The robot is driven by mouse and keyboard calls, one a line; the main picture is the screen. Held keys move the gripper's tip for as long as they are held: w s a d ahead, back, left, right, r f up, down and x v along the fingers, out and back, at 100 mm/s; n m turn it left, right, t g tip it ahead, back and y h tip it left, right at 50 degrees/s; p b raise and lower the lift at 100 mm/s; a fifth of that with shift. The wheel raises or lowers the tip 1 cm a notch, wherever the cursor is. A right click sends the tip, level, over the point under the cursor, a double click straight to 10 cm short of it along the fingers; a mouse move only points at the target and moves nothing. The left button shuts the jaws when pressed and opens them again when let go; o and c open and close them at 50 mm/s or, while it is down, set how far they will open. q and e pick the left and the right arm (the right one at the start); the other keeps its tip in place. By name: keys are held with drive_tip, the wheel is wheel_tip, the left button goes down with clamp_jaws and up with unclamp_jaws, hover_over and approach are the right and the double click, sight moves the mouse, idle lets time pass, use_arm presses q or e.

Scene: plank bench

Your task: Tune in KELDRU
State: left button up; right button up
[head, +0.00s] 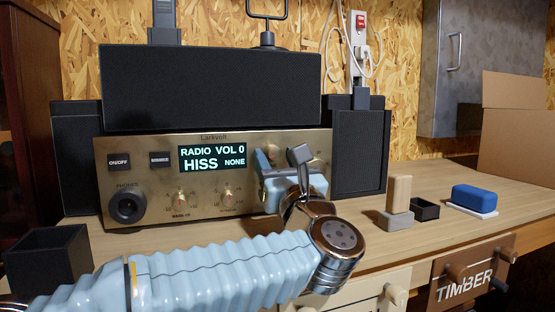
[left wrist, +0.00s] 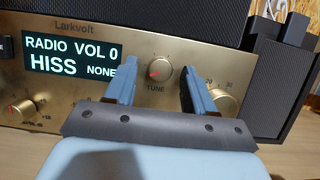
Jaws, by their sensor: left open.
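The brass-fronted radio (head: 150,160) stands at the back of the bench. Its lit display (head: 212,158) reads RADIO VOL 0, HISS, NONE, and also shows in the left wrist view (left wrist: 68,55). My left gripper (head: 282,162) is open in front of the radio's right part and hides much of the controls there. In the left wrist view, the TUNE knob (left wrist: 158,72) with a red pointer shows between the two spread fingers (left wrist: 158,84). The fingers look apart from it; their depth is hard to tell. My right gripper is out of view.
A numbered dial knob (left wrist: 224,102) sits just right of the right finger, partly covered. Black speakers (head: 360,150) flank the radio. Right on the bench are a wooden block (head: 399,192), a small black box (head: 425,209) and a blue block (head: 474,197). A black bin (head: 48,262) stands front left.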

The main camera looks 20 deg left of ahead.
use_arm(q)
clamp_jaws()
drive_tip(key=shift+s+a+f+m+h+b, duration=0.15)
drive_tip(key=shift+m+h+b, duration=0.25)
drive_tip(key=shift+m+b, duration=0.5)
drive_tip(key=shift+m+t+h+b, duration=0.5)
drive_tip(key=shift+m+b, duration=0.1)
drive_tip(key=shift+m, duration=0.4)
drive_tip(key=m, duration=0.1)
drive_tip(key=m+h, duration=0.1)
drive_tip(key=m, duration=0.1)
drive_tip(key=shift+a+r+t+b, duration=0.1)
drive_tip(key=shift+r+t+b, duration=0.1)
drive_tip(key=shift+t+b, duration=0.1)
drive_tip(key=shift+m+h, duration=1)
drive_tip(key=shift+m, duration=0.5)
unclamp_jaws()
